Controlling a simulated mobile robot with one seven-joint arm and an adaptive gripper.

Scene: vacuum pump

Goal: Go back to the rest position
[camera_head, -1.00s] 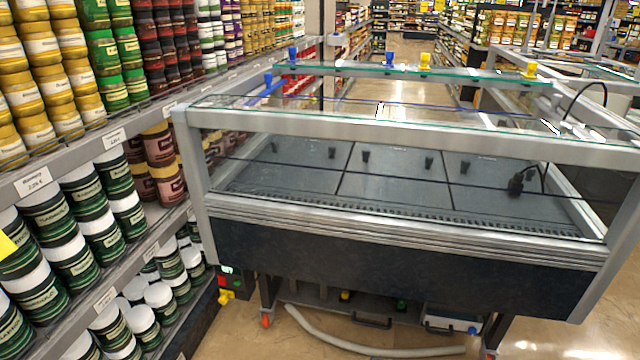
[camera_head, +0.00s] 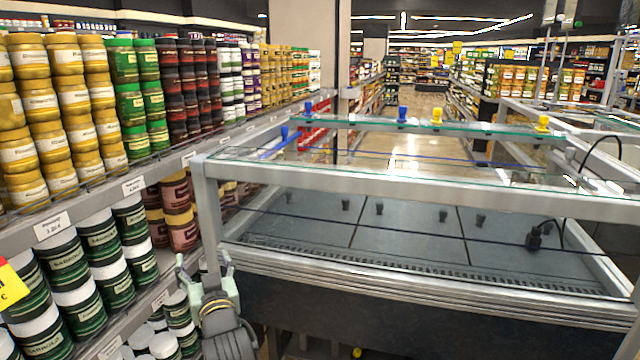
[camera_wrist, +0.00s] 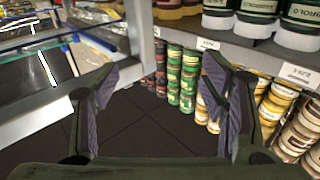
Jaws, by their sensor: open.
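My gripper (camera_head: 206,279) shows at the lower left-centre of the head view, in front of the jar shelf and beside the left end of the glass-sided display case (camera_head: 420,262). In the wrist view my gripper (camera_wrist: 162,100) has its two fingers spread wide apart, with nothing between them but floor and shelf jars beyond. It is open and empty. No vacuum pump can be made out clearly in the current views.
Shelves of jars (camera_head: 62,130) line the left side, close to my gripper. Blue and yellow knobs (camera_head: 437,116) sit on the case's top rail. Dark floor tiles (camera_wrist: 135,130) show in the wrist view.

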